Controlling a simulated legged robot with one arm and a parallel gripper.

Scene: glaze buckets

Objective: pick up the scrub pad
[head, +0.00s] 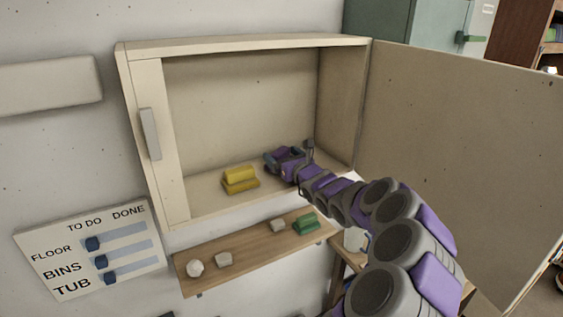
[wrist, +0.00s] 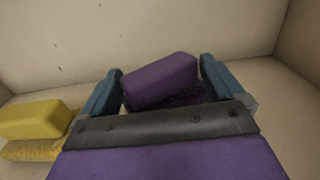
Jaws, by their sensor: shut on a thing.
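A purple scrub pad (wrist: 160,80) with a darker, rough underside sits between the two blue fingers of my gripper (wrist: 162,84) in the wrist view. My gripper is shut on it, and the pad looks tilted between the fingers. In the head view my gripper (head: 287,158) is inside the open wall cabinet, toward its right side. The purple pad shows there only in small part. Whether it touches the cabinet floor I cannot tell. A yellow pad (head: 240,180) lies to the left on the cabinet floor, also in the wrist view (wrist: 34,120), apart from my gripper.
The cabinet (head: 149,135) has a left frame post and side walls around my gripper. Its large door (head: 460,150) stands open at right. A wooden shelf (head: 250,250) below holds a green pad (head: 306,223) and several pale lumps. A chore board (head: 92,250) hangs at left.

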